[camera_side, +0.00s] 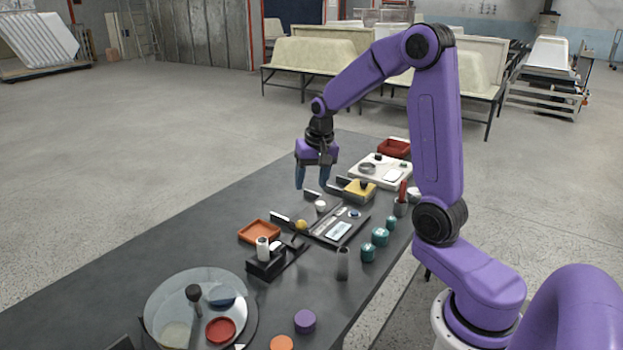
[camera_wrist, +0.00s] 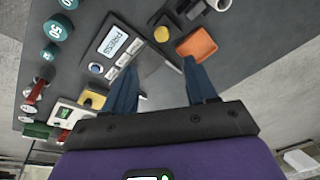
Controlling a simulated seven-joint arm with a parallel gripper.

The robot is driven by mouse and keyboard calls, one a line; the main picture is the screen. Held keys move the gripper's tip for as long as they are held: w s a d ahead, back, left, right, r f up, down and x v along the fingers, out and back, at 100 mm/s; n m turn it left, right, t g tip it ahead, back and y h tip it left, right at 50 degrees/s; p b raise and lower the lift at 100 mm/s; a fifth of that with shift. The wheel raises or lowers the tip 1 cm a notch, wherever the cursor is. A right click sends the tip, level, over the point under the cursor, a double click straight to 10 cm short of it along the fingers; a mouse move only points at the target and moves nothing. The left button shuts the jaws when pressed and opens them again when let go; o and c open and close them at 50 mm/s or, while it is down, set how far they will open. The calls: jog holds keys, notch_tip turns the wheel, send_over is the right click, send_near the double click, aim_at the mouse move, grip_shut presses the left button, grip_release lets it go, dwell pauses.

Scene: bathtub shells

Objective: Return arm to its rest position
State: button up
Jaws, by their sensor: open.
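My gripper (camera_side: 313,178) hangs above the dark table (camera_side: 190,207) near its far edge, pointing down. Its two blue fingers are apart with nothing between them, and they also show in the wrist view (camera_wrist: 163,88). My purple arm reaches over the table from the right, bent at the elbow. The flat panel (camera_side: 338,228) with a light screen lies in front of the gripper, and in the wrist view its screen (camera_wrist: 113,42) carries lettering.
An orange tray (camera_side: 260,232), a black block with white cylinders (camera_side: 265,262), several teal weights (camera_side: 380,236) and a yellow block (camera_side: 360,190) stand around the panel. A round glass dish (camera_side: 165,300) is at the near end. The table's left side is clear.

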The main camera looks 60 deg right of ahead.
jog(key=s+a+r+n+g+y, duration=0.1)
jog(key=s+a+n, duration=0.9)
jog(key=a, duration=0.6)
jog(key=s+a+n+g, duration=0.1)
jog(key=s+a+n, duration=0.2)
jog(key=s+n, duration=0.6)
jog(key=s, duration=0.9)
jog(key=shift+s+n, duration=0.4)
